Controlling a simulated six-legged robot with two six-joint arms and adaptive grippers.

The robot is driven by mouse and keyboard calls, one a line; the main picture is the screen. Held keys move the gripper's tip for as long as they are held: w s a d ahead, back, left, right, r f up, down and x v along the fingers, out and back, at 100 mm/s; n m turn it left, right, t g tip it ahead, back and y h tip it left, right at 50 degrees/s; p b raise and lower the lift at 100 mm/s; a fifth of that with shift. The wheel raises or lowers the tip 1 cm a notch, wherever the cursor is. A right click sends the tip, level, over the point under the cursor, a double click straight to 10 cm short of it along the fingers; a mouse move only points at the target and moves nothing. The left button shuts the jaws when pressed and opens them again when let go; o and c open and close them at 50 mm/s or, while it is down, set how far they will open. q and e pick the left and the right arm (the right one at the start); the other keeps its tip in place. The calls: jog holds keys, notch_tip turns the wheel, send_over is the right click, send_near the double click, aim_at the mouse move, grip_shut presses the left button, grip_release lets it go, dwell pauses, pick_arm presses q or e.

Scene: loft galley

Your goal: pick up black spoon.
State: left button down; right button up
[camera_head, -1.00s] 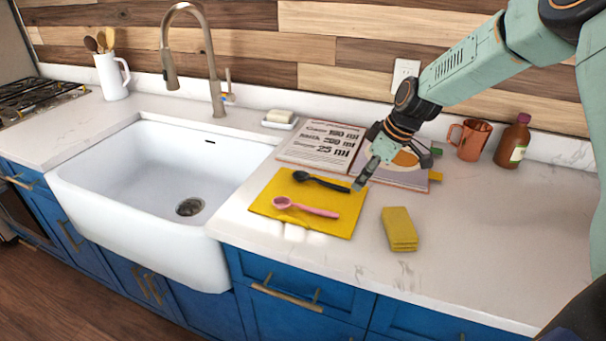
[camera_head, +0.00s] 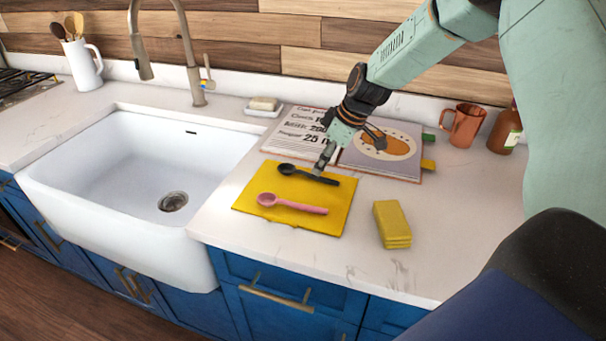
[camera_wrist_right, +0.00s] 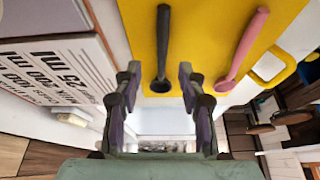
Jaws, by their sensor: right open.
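The black spoon (camera_head: 289,169) lies on a yellow mat (camera_head: 246,198), above a pink spoon (camera_head: 290,204) in the head view. My right gripper (camera_head: 323,163) is over the black spoon's handle and hides part of it. In the right wrist view, my right gripper (camera_wrist_right: 160,82) is open and empty. The black spoon (camera_wrist_right: 163,45) lies lengthwise there, its bowl in line with the gap between the fingers. I cannot tell how high the fingertips are above it. The pink spoon (camera_wrist_right: 243,48) is to the right, outside the fingers. My left gripper is not in view.
An open book (camera_head: 375,165) lies just behind the mat. A folded yellow cloth or sponge (camera_head: 391,222) is right of the mat. A white sink (camera_head: 70,195) is to the left. A copper mug (camera_head: 463,125) and a brown bottle (camera_head: 503,132) stand at the back right.

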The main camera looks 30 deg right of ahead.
aim_at(313, 175)
jog(key=x, duration=0.4)
jog(key=shift+w+a+r, duration=0.1)
jog(key=shift+w+a, duration=0.05)
jog(key=shift+a, duration=0.15)
jog(key=shift+d+r, duration=0.1)
jog(key=shift+c, duration=0.5)
jog(key=c, duration=0.6)
jog(key=shift+c, duration=0.7)
grip_shut()
